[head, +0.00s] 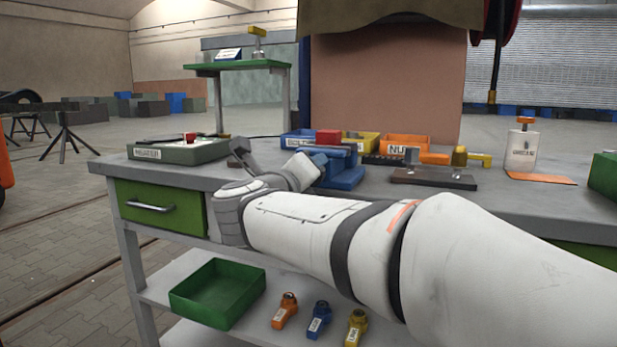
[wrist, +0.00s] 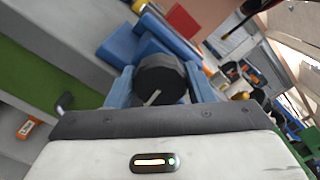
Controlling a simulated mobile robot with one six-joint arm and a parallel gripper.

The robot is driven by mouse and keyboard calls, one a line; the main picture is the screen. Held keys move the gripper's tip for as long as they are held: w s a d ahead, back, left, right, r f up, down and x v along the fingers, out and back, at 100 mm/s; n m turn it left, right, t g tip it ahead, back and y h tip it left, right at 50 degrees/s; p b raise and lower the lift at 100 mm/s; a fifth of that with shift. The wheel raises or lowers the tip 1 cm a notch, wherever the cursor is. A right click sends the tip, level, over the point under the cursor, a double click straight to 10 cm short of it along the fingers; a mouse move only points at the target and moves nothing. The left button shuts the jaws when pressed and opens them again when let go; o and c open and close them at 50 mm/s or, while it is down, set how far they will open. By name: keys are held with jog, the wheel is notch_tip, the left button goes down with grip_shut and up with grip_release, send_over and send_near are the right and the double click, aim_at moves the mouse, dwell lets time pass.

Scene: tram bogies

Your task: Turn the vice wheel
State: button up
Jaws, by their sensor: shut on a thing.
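The blue vice (head: 345,174) sits at the front edge of the workbench, with a red block (head: 328,136) at its top. It also shows at the top of the wrist view (wrist: 122,45). The vice wheel is a dark round knob (wrist: 160,80) with a pale line on its face. My gripper (wrist: 158,72) has one blue finger on each side of the wheel and is shut on it. In the head view my gripper is partly hidden by my wrist, and the wheel cannot be made out there.
A grey-green tray (head: 178,153) lies left on the bench (head: 480,202). Blue, yellow and orange bins (head: 405,141) stand behind the vice. A dark plate (head: 433,178) and a white container (head: 521,150) are to the right. A green drawer (head: 150,207) and a lower shelf are below.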

jog(key=shift+m, duration=0.6)
jog(key=shift+f, duration=0.1)
jog(key=o, duration=1)
jog(key=p+v, duration=0.2)
jog(key=v, duration=0.6)
